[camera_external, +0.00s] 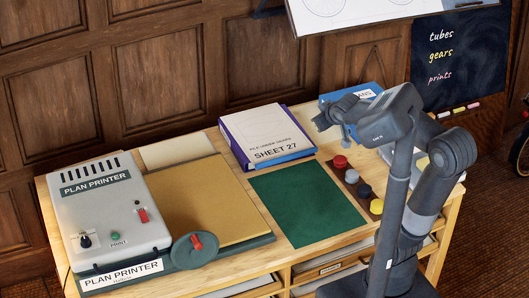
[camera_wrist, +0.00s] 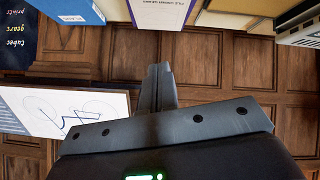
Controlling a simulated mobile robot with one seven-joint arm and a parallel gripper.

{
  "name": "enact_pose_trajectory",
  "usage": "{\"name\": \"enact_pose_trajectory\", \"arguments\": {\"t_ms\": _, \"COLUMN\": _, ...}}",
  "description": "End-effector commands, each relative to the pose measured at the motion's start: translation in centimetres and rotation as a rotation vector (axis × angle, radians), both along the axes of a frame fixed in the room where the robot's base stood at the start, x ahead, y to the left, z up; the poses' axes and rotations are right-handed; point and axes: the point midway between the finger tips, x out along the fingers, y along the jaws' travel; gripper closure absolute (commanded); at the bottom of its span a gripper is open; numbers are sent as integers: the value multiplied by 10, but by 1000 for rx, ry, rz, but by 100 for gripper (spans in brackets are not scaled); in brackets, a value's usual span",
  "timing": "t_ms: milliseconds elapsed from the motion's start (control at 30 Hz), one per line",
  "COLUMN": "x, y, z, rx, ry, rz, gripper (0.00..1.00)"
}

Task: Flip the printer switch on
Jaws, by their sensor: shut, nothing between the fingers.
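The plan printer (camera_external: 130,192) is a light grey box at the left of the desk in the outside view. A small red switch (camera_external: 142,215) sits at the right of its front panel. I cannot tell whether the switch is up or down. A green print button (camera_external: 115,232) and a black knob (camera_external: 85,241) are to its left. My gripper (camera_external: 322,122) is high over the right part of the desk, well apart from the printer. In the wrist view my gripper (camera_wrist: 162,72) has its fingers together and empty. The switch is not visible there.
A red-handled disc (camera_external: 180,254) stands at the printer's right. A white binder (camera_external: 268,142), a green mat (camera_external: 307,203) and several coloured knobs lie on the desk (camera_external: 245,262). A tilted drawing board (camera_external: 345,14) is behind. Wooden wall panels (camera_external: 160,80) back the desk.

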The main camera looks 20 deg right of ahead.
Motion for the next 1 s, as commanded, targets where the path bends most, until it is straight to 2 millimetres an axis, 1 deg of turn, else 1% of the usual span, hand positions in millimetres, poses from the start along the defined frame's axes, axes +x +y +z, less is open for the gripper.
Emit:
{"name": "enact_pose_trajectory", "arguments": {"t_ms": 33, "x": 17, "y": 12, "z": 0, "rx": -11, "ry": -25, "rz": 39, "gripper": 100}}
{"name": "enact_pose_trajectory", "arguments": {"t_ms": 100, "x": 39, "y": 30, "z": 2, "rx": -23, "ry": -68, "rz": 97, "gripper": 100}}
{"name": "enact_pose_trajectory", "arguments": {"t_ms": 167, "x": 56, "y": 46, "z": 3, "rx": -28, "ry": -104, "rz": 148, "gripper": 100}}
{"name": "enact_pose_trajectory", "arguments": {"t_ms": 200, "x": 67, "y": 58, "z": 2, "rx": -31, "ry": -126, "rz": 185, "gripper": 100}}
{"name": "enact_pose_trajectory", "arguments": {"t_ms": 267, "x": 82, "y": 78, "z": 2, "rx": -29, "ry": -160, "rz": 243, "gripper": 100}}
{"name": "enact_pose_trajectory", "arguments": {"t_ms": 300, "x": 92, "y": 91, "z": 0, "rx": -28, "ry": -180, "rz": 283, "gripper": 100}}
{"name": "enact_pose_trajectory", "arguments": {"t_ms": 367, "x": 104, "y": 113, "z": -2, "rx": -22, "ry": -208, "rz": 345, "gripper": 100}}
{"name": "enact_pose_trajectory", "arguments": {"t_ms": 400, "x": 112, "y": 128, "z": -4, "rx": -16, "ry": -227, "rz": 388, "gripper": 100}}
{"name": "enact_pose_trajectory", "arguments": {"t_ms": 467, "x": 122, "y": 150, "z": -9, "rx": -4, "ry": -250, "rz": 452, "gripper": 100}}
{"name": "enact_pose_trajectory", "arguments": {"t_ms": 500, "x": 128, "y": 166, "z": -12, "rx": 6, "ry": -267, "rz": 498, "gripper": 100}}
{"name": "enact_pose_trajectory", "arguments": {"t_ms": 567, "x": 134, "y": 190, "z": -18, "rx": 25, "ry": -287, "rz": 565, "gripper": 100}}
{"name": "enact_pose_trajectory", "arguments": {"t_ms": 600, "x": 138, "y": 207, "z": -22, "rx": 38, "ry": -299, "rz": 612, "gripper": 100}}
{"name": "enact_pose_trajectory", "arguments": {"t_ms": 767, "x": 143, "y": 272, "z": -44, "rx": 109, "ry": -332, "rz": 802, "gripper": 100}}
{"name": "enact_pose_trajectory", "arguments": {"t_ms": 800, "x": 141, "y": 288, "z": -51, "rx": 130, "ry": -335, "rz": 852, "gripper": 100}}
{"name": "enact_pose_trajectory", "arguments": {"t_ms": 867, "x": 138, "y": 312, "z": -60, "rx": 165, "ry": -340, "rz": 924, "gripper": 100}}
{"name": "enact_pose_trajectory", "arguments": {"t_ms": 900, "x": 135, "y": 327, "z": -68, "rx": 190, "ry": -341, "rz": 974, "gripper": 100}}
{"name": "enact_pose_trajectory", "arguments": {"t_ms": 1000, "x": 123, "y": 364, "z": -86, "rx": 257, "ry": -335, "rz": 1097, "gripper": 100}}
